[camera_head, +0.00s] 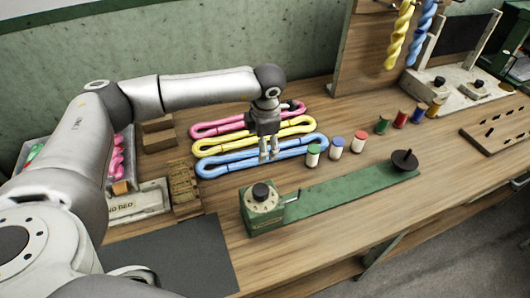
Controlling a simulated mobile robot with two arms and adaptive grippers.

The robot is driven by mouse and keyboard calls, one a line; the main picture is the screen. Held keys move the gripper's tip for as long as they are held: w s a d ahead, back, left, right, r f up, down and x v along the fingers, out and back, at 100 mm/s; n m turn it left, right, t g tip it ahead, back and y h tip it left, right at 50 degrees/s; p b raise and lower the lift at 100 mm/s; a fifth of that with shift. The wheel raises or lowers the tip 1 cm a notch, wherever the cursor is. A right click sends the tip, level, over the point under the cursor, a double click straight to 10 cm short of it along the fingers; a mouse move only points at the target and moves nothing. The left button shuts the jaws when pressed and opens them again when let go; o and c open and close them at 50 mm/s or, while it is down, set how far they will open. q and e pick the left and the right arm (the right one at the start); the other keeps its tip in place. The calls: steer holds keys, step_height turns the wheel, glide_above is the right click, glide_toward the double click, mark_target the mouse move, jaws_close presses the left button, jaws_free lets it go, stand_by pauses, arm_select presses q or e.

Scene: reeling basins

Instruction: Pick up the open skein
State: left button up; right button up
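Three open skeins lie side by side as long flat loops on the wooden table: a pink skein (219,129) at the back, a yellow skein (216,145) in the middle and a blue skein (218,167) in front. My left gripper (269,156) points down over the middle of the loops, with its fingertips at the blue skein. A narrow gap shows between the fingers, but I cannot tell if they hold a strand. The gripper hides part of the yellow and blue loops. My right gripper is not in view.
Several thread spools, including a white-and-green one (313,155), stand right of the skeins. A green winding device (262,208) with a long base is in front. Twisted skeins (399,37) hang on a wooden board (362,50). A dark mat (170,262) lies front left.

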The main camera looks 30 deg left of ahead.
arm_select(q)
steer(key=f, duration=0.1)
steer(key=f+p, duration=0.1)
steer(key=f, duration=0.2)
steer(key=shift+w+a+f+p, duration=0.2)
steer(key=shift+a+p, duration=0.15)
steer(key=shift+f, duration=0.3)
steer(key=shift+w+f, duration=0.1)
steer(key=shift+c, duration=0.3)
steer(key=c, duration=1)
steer(key=shift+c, duration=0.4)
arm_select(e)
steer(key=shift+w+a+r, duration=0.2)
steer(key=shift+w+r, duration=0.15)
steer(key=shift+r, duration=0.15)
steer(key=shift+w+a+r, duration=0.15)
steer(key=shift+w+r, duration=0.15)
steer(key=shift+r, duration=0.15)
